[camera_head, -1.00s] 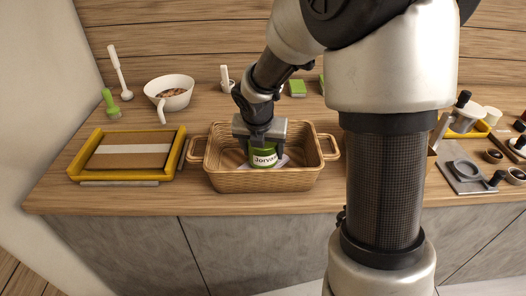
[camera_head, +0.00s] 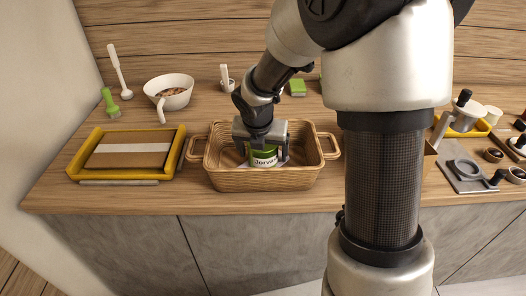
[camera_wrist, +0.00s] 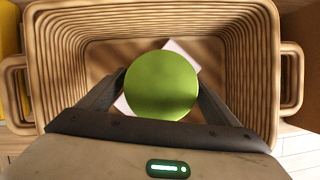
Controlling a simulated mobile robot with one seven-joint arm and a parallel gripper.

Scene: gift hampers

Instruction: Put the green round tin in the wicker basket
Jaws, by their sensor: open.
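The green round tin (camera_head: 263,157) is inside the wicker basket (camera_head: 262,180), upright, with its white "Jorvas"-like label facing the head camera. In the wrist view its plain green lid (camera_wrist: 162,86) shows from above, over a white sheet on the basket floor. My gripper (camera_head: 262,154) points down into the basket. Its fingers are open, one on each side of the tin; in the wrist view my gripper (camera_wrist: 160,98) has both fingers beside the lid. The tin's base is hidden in the head view, so I cannot tell its exact contact with the floor.
A yellow tray (camera_head: 127,155) with a brown and white box stands left of the basket. A white bowl (camera_head: 169,93) and a green bottle-like item (camera_head: 110,103) stand behind it. A brown box edge (camera_wrist: 292,75) lies close right of the basket.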

